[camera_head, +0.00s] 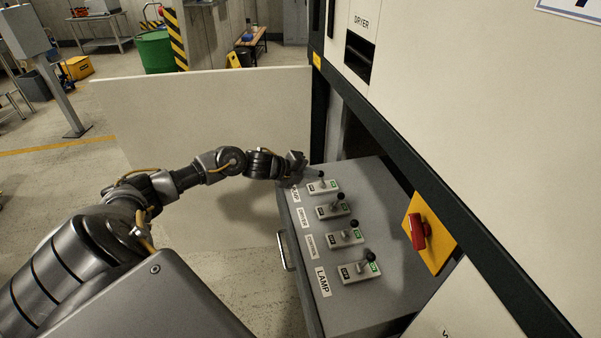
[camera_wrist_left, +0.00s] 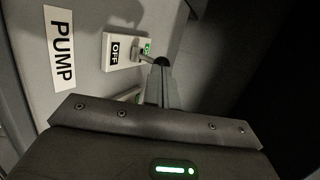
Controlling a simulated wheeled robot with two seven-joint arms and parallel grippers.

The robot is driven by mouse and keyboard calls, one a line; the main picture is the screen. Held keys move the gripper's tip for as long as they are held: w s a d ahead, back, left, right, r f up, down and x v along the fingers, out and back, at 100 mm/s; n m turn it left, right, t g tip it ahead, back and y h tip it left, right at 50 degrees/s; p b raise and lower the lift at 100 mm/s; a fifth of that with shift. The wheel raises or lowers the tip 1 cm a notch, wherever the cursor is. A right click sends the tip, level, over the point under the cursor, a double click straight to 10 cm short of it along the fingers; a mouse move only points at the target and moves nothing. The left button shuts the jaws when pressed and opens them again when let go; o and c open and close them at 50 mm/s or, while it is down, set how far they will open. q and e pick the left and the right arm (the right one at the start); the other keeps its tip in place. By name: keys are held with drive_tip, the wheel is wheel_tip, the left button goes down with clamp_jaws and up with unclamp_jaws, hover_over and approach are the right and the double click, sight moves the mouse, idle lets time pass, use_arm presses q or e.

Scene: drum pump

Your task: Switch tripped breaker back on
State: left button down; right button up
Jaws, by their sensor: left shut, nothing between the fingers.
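A grey switch panel (camera_head: 330,300) carries a row of breakers with OFF and green ON marks. The farthest breaker (camera_head: 323,187) is beside the PUMP label (camera_wrist_left: 61,48) in the left wrist view. There its lever's dark knob (camera_wrist_left: 161,61) shows near the ON end, right at my fingertips; I cannot tell whether they touch. In the head view this lever stands more upright than the others. My left gripper (camera_head: 302,180) is shut and empty at this breaker; its closed fingers also show in the left wrist view (camera_wrist_left: 160,86). My right gripper is out of view.
Nearer breakers, down to the LAMP breaker (camera_head: 359,270), have knobs leaning toward ON. A red rotary switch (camera_head: 418,231) on a yellow plate is to the right. A cream door (camera_head: 205,115) stands open behind my left arm. The panel has a front handle (camera_head: 285,252).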

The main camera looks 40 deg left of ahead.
sight(323, 174)
use_arm(q)
drive_tip(key=shift+w+d+r+g, duration=0.2)
drive_tip(key=shift+w+r+g, duration=0.2)
drive_tip(key=shift+r, duration=0.2)
drive_tip(key=shift+w+d+f+g+y+p, duration=0.1)
drive_tip(key=shift+d+g+y+p, duration=0.05)
drive_tip(key=shift+g+y+p, duration=0.2)
drive_tip(key=shift+w+d, duration=0.4)
drive_tip(key=shift+w, duration=0.05)
drive_tip(key=shift+w+d+b, duration=0.35)
drive_tip(key=shift+w+d, duration=0.05)
drive_tip(key=shift+w, duration=0.25)
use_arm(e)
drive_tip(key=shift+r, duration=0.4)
